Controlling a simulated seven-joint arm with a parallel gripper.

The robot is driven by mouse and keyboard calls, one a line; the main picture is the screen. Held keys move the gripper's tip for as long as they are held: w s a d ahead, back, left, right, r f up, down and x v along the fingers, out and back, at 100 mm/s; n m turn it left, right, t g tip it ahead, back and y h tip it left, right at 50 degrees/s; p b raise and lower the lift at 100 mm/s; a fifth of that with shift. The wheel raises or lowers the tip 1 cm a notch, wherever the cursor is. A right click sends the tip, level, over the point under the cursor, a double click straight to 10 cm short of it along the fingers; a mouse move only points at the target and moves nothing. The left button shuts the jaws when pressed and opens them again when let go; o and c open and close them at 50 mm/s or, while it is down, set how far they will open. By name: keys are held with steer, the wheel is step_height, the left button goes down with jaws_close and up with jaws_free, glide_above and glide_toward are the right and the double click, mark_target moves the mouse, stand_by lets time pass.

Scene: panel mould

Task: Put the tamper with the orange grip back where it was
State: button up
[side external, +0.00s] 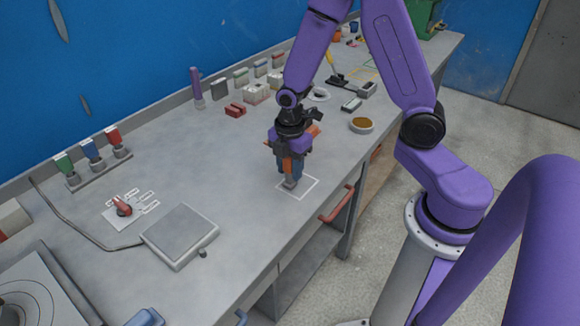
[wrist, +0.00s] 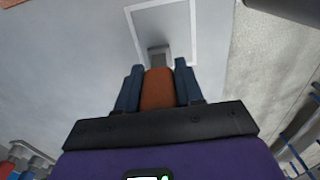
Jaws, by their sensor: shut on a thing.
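The tamper has an orange grip (wrist: 158,88) and a small grey foot (wrist: 157,54). My gripper (wrist: 158,86) is shut on the orange grip, with a dark blue finger on each side. In the side external view my gripper (side external: 290,166) points down at the bench, and the grey tamper foot (side external: 290,183) shows below the fingers. A white square outline (side external: 314,184) is marked on the bench there. The foot appears over the outline's left part in that view. I cannot tell whether it touches the bench.
A flat square plate device (side external: 180,235) sits at front left, near a red knob (side external: 123,207). A bowl of brown material (side external: 361,125) stands right of my gripper. Red blocks (side external: 235,110) and several small boxes line the back. A red handle (side external: 338,205) projects from the bench's front edge.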

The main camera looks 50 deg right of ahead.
steer(key=shift+f, duration=0.25)
steer(key=o, duration=1)
steer(key=shift+o, duration=0.2)
step_height(320, 180, up, 11)
steer(key=shift+r, duration=0.6)
steer(key=shift+s+a+r, duration=0.1)
steer(key=shift+s+r, duration=0.05)
steer(key=s+a+r+m, duration=0.1)
steer(key=s+a+m, duration=0.1)
steer(key=s, duration=0.8)
steer(key=s+a+r+m, duration=0.1)
steer(key=s+a+m, duration=0.1)
steer(key=s, duration=0.8)
steer(key=shift+s+m, duration=0.2)
steer(key=shift+m, duration=0.5)
